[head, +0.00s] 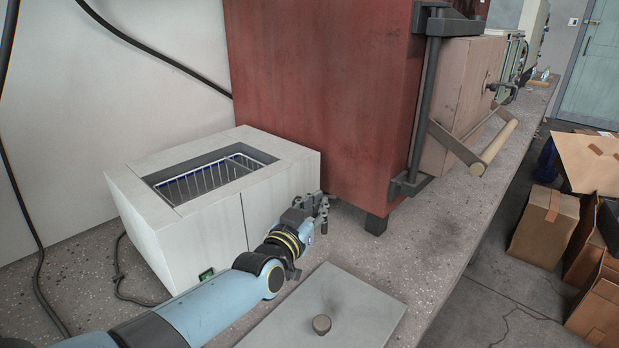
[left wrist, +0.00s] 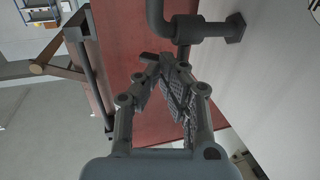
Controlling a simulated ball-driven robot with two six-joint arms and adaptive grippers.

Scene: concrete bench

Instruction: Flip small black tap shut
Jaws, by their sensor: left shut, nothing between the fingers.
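A dark tap (left wrist: 185,28) shows at the top of the left wrist view. Its flange (left wrist: 236,27) sits on the pale wall of the white box (head: 215,232), and its spout bends at the far end. In the head view the tap is mostly hidden by my left gripper (head: 322,208), beside the box's right side. In the left wrist view my left gripper (left wrist: 160,65) has its fingers together just below the tap, with nothing held. A short dark piece shows by the fingertips; I cannot tell whether it is the tap's lever, or whether the fingers touch it. My right gripper is out of view.
A red cabinet (head: 315,90) on dark feet stands close behind the gripper, with a barred door handle (head: 495,143) at its right. A grey lid with a knob (head: 321,324) lies in front. Bare bench lies to the right; cardboard boxes (head: 543,222) stand on the floor.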

